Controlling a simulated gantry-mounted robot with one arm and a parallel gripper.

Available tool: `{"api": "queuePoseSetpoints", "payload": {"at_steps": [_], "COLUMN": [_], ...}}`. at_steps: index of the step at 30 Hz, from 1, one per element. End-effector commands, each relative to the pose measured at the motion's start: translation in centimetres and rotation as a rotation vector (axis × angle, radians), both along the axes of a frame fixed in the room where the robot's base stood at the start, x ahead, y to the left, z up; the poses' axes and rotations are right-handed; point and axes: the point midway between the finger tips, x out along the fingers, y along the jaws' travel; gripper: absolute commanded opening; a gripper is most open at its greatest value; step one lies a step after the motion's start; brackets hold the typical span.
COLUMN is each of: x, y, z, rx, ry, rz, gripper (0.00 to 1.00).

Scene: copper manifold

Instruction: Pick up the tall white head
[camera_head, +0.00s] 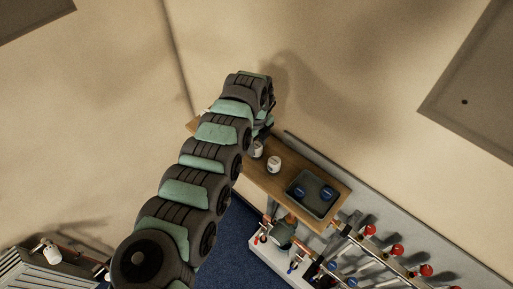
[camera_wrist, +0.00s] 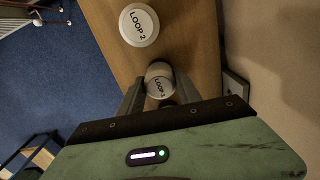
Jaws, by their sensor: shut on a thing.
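My gripper (camera_wrist: 160,92) is shut on a white head (camera_wrist: 158,74) with a round top marked LOOP and a digit too small to read surely. One finger is on each side of it. Another white head (camera_wrist: 139,25), marked LOOP 2, stands just beyond it on the wooden shelf, apart from my fingers. In the head view two white heads, one nearer my arm (camera_head: 257,150) and one to its right (camera_head: 274,164), are on the shelf. My fingers are mostly hidden by the arm there. I cannot tell whether the held head touches the shelf.
The wooden shelf (camera_head: 253,174) runs along the wall. A grey tray (camera_head: 323,205) with two blue caps lies at its right end. Below and right are copper pipes with red and blue handles (camera_head: 397,250). A grey cabinet (camera_head: 40,272) stands at lower left on blue carpet.

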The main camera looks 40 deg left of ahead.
Motion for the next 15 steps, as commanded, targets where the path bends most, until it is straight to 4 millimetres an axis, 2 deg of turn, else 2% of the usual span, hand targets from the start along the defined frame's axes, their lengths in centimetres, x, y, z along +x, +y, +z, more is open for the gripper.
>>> {"api": "queuePoseSetpoints", "payload": {"at_steps": [8,11,15], "x": [0.1,0.0,0.1], "y": [0.2,0.2,0.2], "z": [1.3,2.9,6.5], "rx": [0.002,0.004,0.005], "ry": [-0.003,-0.002,-0.004], "rz": [0.001,0.0,0.0], "gripper": [0.0,0.0,0.0]}}
